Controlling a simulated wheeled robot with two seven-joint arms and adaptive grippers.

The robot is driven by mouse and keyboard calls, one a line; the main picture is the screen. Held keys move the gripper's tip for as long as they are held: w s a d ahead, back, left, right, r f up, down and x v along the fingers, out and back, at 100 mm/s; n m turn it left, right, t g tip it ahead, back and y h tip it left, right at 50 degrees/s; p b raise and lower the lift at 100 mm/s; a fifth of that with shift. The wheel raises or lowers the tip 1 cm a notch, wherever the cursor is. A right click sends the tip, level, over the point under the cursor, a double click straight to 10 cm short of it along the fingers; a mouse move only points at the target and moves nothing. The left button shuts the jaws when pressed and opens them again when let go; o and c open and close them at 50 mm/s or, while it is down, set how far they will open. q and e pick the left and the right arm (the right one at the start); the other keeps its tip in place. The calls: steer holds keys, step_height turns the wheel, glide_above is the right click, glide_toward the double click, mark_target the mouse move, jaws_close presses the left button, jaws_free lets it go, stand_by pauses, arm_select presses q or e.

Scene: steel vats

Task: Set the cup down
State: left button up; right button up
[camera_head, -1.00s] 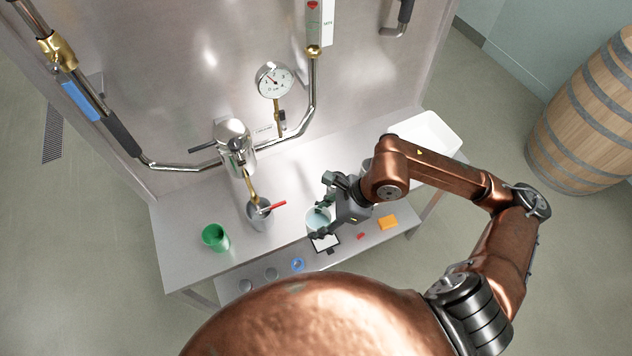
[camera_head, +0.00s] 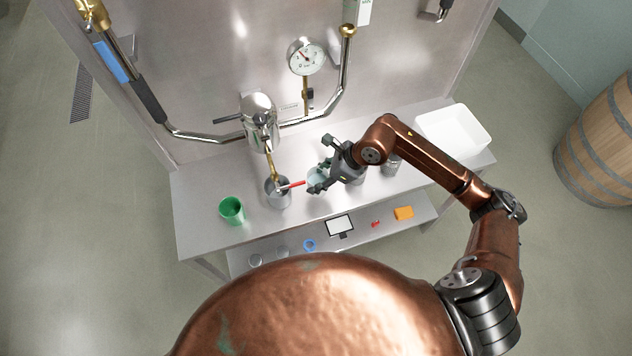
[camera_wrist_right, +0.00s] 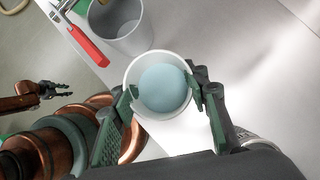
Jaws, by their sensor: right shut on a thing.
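My right gripper (camera_head: 322,177) is shut on a white cup (camera_head: 316,180) with pale blue contents. In the right wrist view the cup (camera_wrist_right: 132,72) sits between the fingers (camera_wrist_right: 165,92), its round opening facing the camera. The cup is over the steel table (camera_head: 215,240), right of a grey metal cup; I cannot tell whether its base touches the table. My left gripper (camera_wrist_right: 56,89) shows small at the left of the right wrist view, its fingers apart and empty.
The grey metal cup (camera_head: 277,197), with a red-handled tool (camera_head: 291,185), stands under the tap (camera_head: 270,158). A green cup (camera_head: 231,210) is at the left. A white basin (camera_head: 455,135) is at the right. A lower shelf (camera_head: 375,237) holds small items.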

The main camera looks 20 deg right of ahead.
mark_target(316, 182)
steer(key=shift+w+a+f, duration=0.1)
steer(key=shift+w+f, duration=0.4)
steer(key=shift+f, duration=1.55)
steer(key=shift+f, duration=0.1)
steer(key=o, duration=1.4)
steer(key=v, duration=1.2)
